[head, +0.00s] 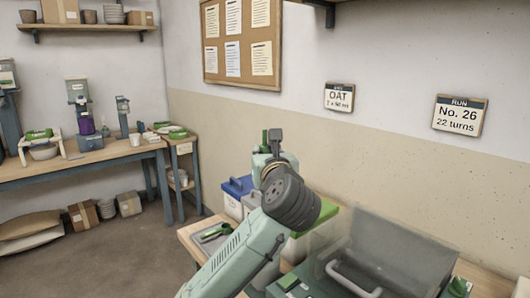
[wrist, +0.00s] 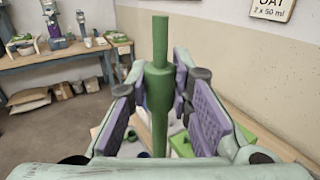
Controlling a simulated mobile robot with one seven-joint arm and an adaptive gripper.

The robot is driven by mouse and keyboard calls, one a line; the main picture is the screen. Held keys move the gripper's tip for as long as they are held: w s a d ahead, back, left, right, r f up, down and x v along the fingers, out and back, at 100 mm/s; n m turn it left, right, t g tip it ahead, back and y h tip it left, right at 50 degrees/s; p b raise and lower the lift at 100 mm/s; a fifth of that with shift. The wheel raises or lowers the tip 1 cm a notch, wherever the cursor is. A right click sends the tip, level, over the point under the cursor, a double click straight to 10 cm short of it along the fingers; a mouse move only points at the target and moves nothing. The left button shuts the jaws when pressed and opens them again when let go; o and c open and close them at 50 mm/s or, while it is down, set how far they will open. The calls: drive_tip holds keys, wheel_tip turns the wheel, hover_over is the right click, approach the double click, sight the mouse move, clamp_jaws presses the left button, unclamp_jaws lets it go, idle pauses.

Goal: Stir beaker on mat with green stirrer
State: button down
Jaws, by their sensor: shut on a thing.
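My gripper (wrist: 163,105) is shut on the green stirrer (wrist: 159,62) in the wrist view. The stirrer stands upright between the two purple-padded fingers, with a thicker collar at mid-height. Its lower end is partly hidden by my gripper. In the head view, a bit of the stirrer (head: 265,138) shows at the end of my arm, above the bench. I cannot make out the beaker or the mat in either view; my arm covers part of the bench.
A blue-lidded bucket (head: 238,186) and a green-lidded bucket (head: 318,222) stand near my arm. A tray with a green-handled tool (head: 213,233) lies left. A clear-hooded machine (head: 395,250) fills the right.

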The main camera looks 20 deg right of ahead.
idle(0.3)
drive_tip(key=shift+f+b, duration=6.15)
drive_tip(key=shift+f, duration=2)
drive_tip(key=shift+w+a, duration=0.25)
drive_tip(key=shift+a, duration=0.3)
drive_tip(key=shift+d, duration=0.15)
